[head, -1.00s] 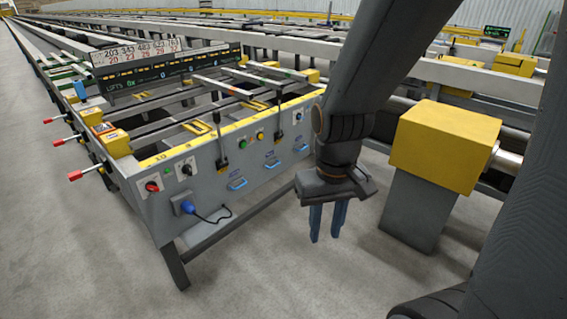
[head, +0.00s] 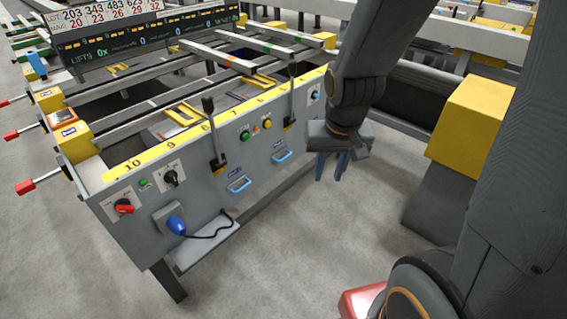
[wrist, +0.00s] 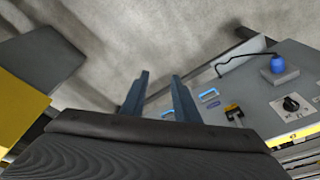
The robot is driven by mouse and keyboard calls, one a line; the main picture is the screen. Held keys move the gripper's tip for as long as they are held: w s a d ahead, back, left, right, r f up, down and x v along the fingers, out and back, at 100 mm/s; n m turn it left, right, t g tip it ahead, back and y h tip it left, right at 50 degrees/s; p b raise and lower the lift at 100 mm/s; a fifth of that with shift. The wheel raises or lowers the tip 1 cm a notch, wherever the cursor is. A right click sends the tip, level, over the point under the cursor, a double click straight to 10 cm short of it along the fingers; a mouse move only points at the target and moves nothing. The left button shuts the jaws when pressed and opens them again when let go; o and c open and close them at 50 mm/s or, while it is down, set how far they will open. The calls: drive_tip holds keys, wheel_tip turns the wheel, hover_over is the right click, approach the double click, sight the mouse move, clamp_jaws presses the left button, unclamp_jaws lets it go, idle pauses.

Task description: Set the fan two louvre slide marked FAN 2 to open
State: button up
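No FAN 2 marking is legible, so I cannot tell which control is the fan two louvre slide. Two blue handles with small blue labels show low on the grey panel front (head: 208,200): a left one (head: 238,185) and a right one (head: 283,155). They also show in the wrist view, one nearer the black lever (wrist: 208,96) and one nearer my fingers (wrist: 168,115). My gripper (head: 331,167) hangs fingers down in front of the panel's right end, to the right of both handles. Its fingers (wrist: 160,95) are apart and empty. My arm hides part of the panel's right end.
The panel carries black levers (head: 212,135), a red switch (head: 124,207), a black knob (head: 171,178) and a blue plug with cable (head: 177,225). Red-ended rods (head: 28,186) stick out left. A yellow-topped block (head: 472,120) stands right. Floor in front is clear.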

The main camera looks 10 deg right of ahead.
drive_tip(key=w+f+m+t+y+b, duration=0.1)
drive_tip(key=w+f+m+t+b, duration=0.3)
drive_tip(key=w+f+b, duration=0.6)
drive_tip(key=w+f+m+t+y+b, duration=0.1)
drive_tip(key=w+f+m+t+b, duration=0.3)
drive_tip(key=w+f+b, duration=0.6)
drive_tip(key=w+a+f+m+t+y+b, duration=0.1)
drive_tip(key=w+f+m+t+b, duration=0.3)
drive_tip(key=w+f+b, duration=0.6)
drive_tip(key=shift+w+f+t+y+b, duration=0.45)
drive_tip(key=shift+w+f, duration=0.2)
drive_tip(key=shift+w, duration=4.5)
clamp_jaws()
